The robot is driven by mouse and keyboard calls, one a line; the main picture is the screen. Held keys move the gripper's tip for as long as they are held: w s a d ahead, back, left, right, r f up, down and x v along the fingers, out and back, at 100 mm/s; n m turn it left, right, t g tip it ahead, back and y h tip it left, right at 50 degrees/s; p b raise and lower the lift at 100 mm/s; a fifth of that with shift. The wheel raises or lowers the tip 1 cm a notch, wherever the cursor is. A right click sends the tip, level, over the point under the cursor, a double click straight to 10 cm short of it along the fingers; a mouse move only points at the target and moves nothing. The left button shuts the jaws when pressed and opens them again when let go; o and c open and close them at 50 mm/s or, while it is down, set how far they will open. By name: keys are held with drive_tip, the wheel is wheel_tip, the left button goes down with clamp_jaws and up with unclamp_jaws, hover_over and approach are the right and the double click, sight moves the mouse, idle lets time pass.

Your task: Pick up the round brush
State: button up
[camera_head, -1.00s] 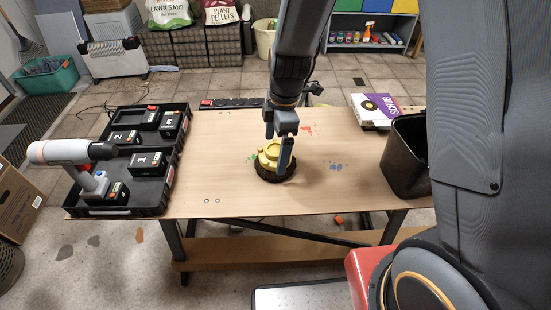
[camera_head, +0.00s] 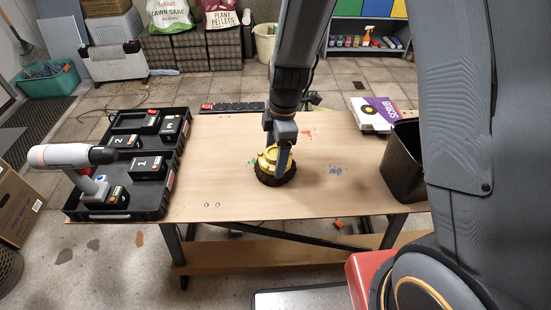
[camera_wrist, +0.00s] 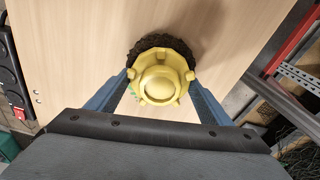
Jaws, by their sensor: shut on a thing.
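The round brush has a yellow knobbed body and a dark bristle ring. In the head view the round brush (camera_head: 268,160) is at the middle of the wooden workbench (camera_head: 235,195), bristles down. My gripper (camera_head: 283,158) reaches down over it from above, and one finger hides part of its right side. In the wrist view the yellow body of the brush (camera_wrist: 160,82) sits between the two blue fingers of my gripper (camera_wrist: 160,84), one on each side. The jaws are shut on the yellow body. I cannot tell whether the bristles touch the bench.
A black tray (camera_head: 150,205) with numbered batteries and a drill (camera_head: 75,157) is at the left. A black bin (camera_head: 405,165) stands at the bench's right end, with a purple and white box (camera_head: 375,112) behind it. A power strip (camera_head: 232,107) lies along the back edge.

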wheel_tip(320, 180, up, 10)
drive_tip(key=shift+b, duration=0.4)
